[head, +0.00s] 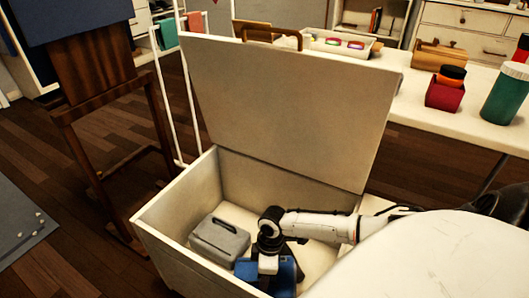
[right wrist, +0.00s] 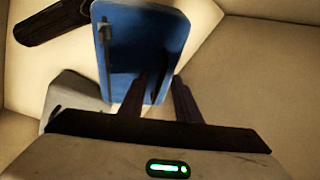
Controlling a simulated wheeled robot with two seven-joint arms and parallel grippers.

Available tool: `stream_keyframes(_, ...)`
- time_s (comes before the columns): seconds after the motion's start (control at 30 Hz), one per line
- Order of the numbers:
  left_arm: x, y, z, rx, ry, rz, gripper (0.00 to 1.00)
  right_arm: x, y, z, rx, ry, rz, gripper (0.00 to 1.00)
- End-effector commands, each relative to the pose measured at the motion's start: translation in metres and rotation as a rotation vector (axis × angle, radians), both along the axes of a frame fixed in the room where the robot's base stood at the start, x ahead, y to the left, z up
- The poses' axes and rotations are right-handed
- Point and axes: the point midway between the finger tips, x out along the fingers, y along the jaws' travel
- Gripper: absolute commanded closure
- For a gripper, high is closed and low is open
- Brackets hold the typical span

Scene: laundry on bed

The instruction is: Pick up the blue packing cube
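The blue packing cube (head: 266,277) lies inside the open white chest, at its front. My right gripper (head: 283,265) is down in the chest over the cube and hides part of it. In the right wrist view the blue cube (right wrist: 140,45) shows just beyond my two dark fingers (right wrist: 160,80). The fingers stand apart; the left one overlaps the cube and the right one is by its right edge. I cannot tell whether they touch it. My left gripper is not in view.
The white chest (head: 172,208) has its lid (head: 290,105) raised behind my arm. A grey case (head: 219,240) with a dark handle sits left of the blue cube. A white table at right holds a red box (head: 445,95) and a green jar (head: 506,95). A wooden chair (head: 98,145) stands left.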

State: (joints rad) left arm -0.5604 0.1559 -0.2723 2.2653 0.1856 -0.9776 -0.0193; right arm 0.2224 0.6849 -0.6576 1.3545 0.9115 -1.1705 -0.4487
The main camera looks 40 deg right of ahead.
Motion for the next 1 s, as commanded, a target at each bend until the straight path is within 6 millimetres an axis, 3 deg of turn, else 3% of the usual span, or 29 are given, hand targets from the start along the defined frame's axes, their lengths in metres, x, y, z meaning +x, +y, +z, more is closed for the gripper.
stream_keyframes(0.1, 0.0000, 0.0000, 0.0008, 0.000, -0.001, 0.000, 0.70, 0.0002, 0.0001, 0.0009, 0.000, 0.000, 0.000, 0.70)
stream_keyframes(0.3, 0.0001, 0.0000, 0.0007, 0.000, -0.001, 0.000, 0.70, 0.0001, 0.0001, 0.0009, 0.001, -0.001, 0.000, 1.00)
stream_keyframes(1.0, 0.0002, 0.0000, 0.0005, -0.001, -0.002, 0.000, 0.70, 0.0013, 0.0013, 0.0014, 0.003, -0.004, 0.000, 1.00)
